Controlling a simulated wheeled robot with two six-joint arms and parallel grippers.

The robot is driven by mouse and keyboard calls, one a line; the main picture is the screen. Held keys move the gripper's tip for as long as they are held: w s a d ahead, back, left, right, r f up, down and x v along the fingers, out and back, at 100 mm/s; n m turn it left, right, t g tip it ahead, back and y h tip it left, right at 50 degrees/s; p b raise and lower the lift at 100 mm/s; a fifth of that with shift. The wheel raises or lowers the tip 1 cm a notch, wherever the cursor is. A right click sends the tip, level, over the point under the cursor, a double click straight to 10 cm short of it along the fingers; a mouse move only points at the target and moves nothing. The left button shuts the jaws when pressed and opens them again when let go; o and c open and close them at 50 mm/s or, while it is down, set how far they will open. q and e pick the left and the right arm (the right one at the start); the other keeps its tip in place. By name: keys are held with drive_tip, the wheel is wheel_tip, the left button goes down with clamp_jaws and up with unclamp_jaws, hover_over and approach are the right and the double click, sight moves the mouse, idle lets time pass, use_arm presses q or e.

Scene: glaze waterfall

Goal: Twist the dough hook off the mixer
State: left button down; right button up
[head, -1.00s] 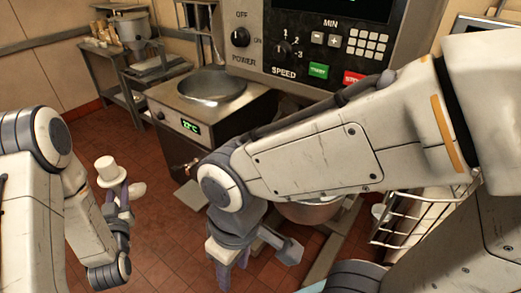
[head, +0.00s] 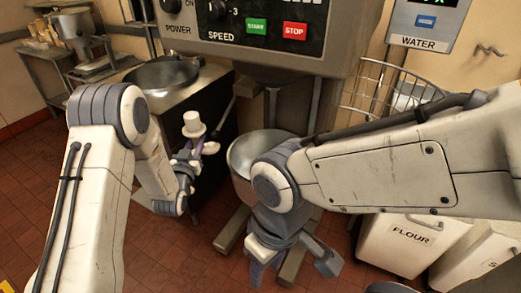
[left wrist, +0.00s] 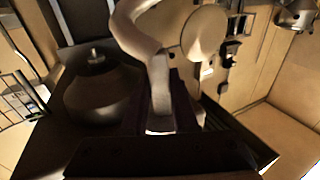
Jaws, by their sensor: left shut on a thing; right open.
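The dough hook appears to be the pale piece (head: 193,124) with a round collar and short shank on top, upright in my left gripper (head: 196,152). Its curved part shows pale in the left wrist view (left wrist: 150,45), between the fingers. It is apart from the mixer (head: 262,48). My left gripper is shut on it, left of the steel mixer bowl (head: 240,165). My right gripper (head: 293,262) is open and empty, in front of and below the bowl. My right forearm hides the bowl's right part. The mixer's hook socket is not clearly visible.
A steel cooker with a round pan (head: 160,76) stands left of the mixer. A white flour bin (head: 405,250) and a wire guard (head: 385,88) are at right. A water panel (head: 425,22) hangs on the wall.

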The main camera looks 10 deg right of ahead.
use_arm(q)
drive_tip(key=w+d+f+m+g+h+b, duration=0.1)
drive_tip(key=w+d+f+h+b, duration=0.2)
drive_tip(key=d+b, duration=0.4)
drive_tip(key=w+d+f+m+h+b, duration=0.2)
drive_tip(key=w+d+b, duration=0.3)
drive_tip(key=d+b, duration=0.2)
drive_tip(key=w+d+f+m+g+h+b, duration=0.1)
drive_tip(key=w+d+f+h+b, duration=0.2)
drive_tip(key=d+b, duration=0.4)
drive_tip(key=s+a+r+y+p, duration=0.1)
drive_tip(key=s+a+r, duration=0.3)
drive_tip(key=s+a, duration=0.8)
drive_tip(key=shift+s+a, duration=0.15)
drive_tip(key=shift+s, duration=1.4)
